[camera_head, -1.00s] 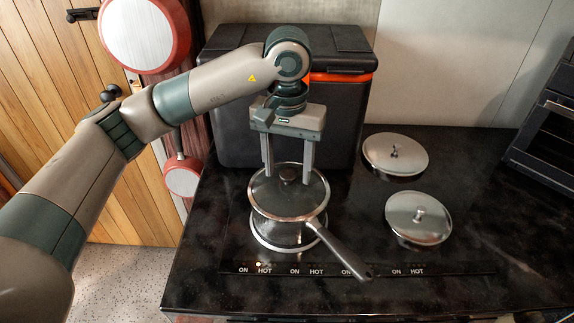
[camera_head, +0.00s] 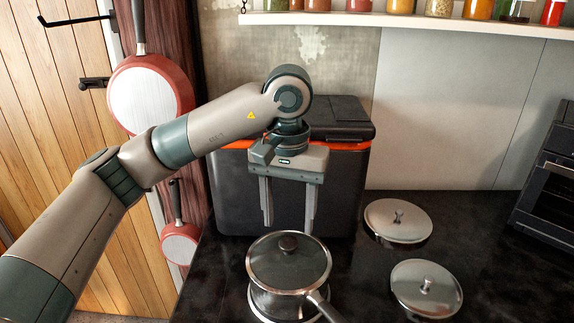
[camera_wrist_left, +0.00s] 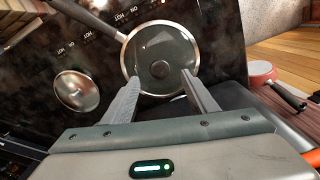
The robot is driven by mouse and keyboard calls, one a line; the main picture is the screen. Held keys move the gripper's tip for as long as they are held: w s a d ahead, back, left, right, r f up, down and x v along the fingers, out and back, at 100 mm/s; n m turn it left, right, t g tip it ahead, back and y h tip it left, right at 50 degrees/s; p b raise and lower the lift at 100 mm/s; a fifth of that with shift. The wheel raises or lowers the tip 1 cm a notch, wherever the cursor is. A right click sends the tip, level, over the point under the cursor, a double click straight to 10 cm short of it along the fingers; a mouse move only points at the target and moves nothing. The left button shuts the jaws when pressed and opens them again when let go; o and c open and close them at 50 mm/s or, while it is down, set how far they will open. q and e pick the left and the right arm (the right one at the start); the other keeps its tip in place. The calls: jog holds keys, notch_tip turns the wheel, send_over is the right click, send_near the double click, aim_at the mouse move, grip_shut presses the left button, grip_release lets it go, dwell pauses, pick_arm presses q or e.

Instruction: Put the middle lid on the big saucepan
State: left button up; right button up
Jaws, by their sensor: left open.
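A glass lid (camera_head: 290,266) with a steel rim and dark knob lies on the steel saucepan (camera_head: 277,303) and appears seated, covering its top. The pan's dark handle points to the lower right in the head view. In the wrist view the lid (camera_wrist_left: 160,48) covers the pan and the handle (camera_wrist_left: 96,14) runs to the upper left. My left gripper (camera_head: 288,231) is open and empty, pointing down above and just behind the lid knob, its fingers apart from it. My right gripper is not in view.
Two steel lids lie on the dark counter at right, one further back (camera_head: 397,221) and one nearer (camera_head: 427,289). A black box with an orange band (camera_head: 340,190) stands behind my gripper. An oven (camera_head: 549,190) is at far right. Red pans (camera_head: 150,95) hang at left, and a jar shelf (camera_head: 410,20) is above.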

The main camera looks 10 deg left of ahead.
pick_arm(q)
notch_tip(320, 180, up, 12)
jog(key=b, duration=0.1)
jog(key=shift+a, duration=0.15)
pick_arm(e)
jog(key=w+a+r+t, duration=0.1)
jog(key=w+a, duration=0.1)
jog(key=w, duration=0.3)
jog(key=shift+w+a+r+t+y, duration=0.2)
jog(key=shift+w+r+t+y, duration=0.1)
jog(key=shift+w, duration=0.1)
pick_arm(q)
jog(key=shift+s, duration=0.15)
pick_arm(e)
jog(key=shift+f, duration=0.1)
